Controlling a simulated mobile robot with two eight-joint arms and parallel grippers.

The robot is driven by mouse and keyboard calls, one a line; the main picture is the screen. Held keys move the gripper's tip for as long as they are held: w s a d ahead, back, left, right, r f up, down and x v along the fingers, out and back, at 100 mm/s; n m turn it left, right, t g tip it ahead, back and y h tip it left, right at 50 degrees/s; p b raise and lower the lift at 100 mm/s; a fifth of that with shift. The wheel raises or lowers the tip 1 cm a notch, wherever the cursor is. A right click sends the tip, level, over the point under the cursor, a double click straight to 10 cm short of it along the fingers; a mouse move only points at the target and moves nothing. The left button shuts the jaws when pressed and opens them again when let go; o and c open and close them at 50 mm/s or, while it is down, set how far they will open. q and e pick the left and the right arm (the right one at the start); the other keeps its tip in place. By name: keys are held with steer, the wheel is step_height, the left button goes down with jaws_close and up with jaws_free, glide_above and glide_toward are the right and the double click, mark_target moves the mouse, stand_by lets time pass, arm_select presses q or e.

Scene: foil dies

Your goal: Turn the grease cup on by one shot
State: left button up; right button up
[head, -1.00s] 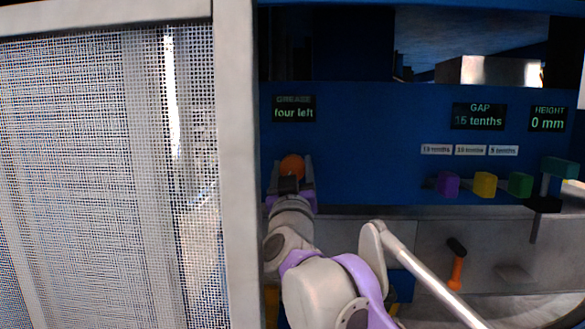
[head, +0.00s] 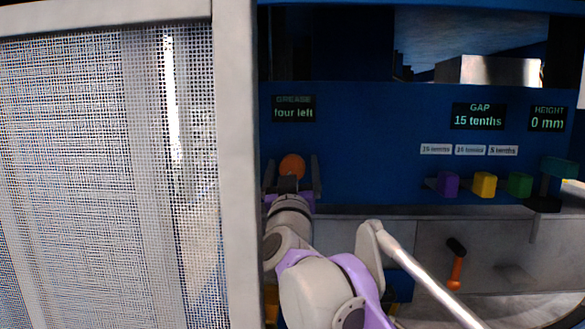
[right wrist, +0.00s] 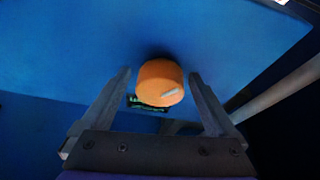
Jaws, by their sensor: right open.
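The grease cup is an orange round knob (head: 292,166) on the blue panel, below a display (head: 294,108) that reads "GREASE four left". My right gripper (head: 292,168) is at the knob, its fingers open, one on each side. In the right wrist view the orange knob (right wrist: 160,83) sits between the two fingertips (right wrist: 160,80), with a gap on both sides. A pale mark shows low on the knob's face, slanting up to the right. My left gripper is not in view.
A mesh guard (head: 110,170) with a grey frame stands close on the left. Purple (head: 447,185), yellow (head: 484,185) and green (head: 519,185) blocks sit on the panel to the right. An orange-handled tool (head: 456,264) is below. Displays read "GAP 15 tenths" (head: 478,116) and "HEIGHT 0 mm" (head: 547,118).

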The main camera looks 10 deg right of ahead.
step_height(320, 180, up, 10)
steer(key=shift+p, duration=0.45)
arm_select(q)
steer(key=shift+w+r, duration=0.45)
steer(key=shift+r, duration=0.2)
arm_select(e)
steer(key=shift+a, duration=0.1)
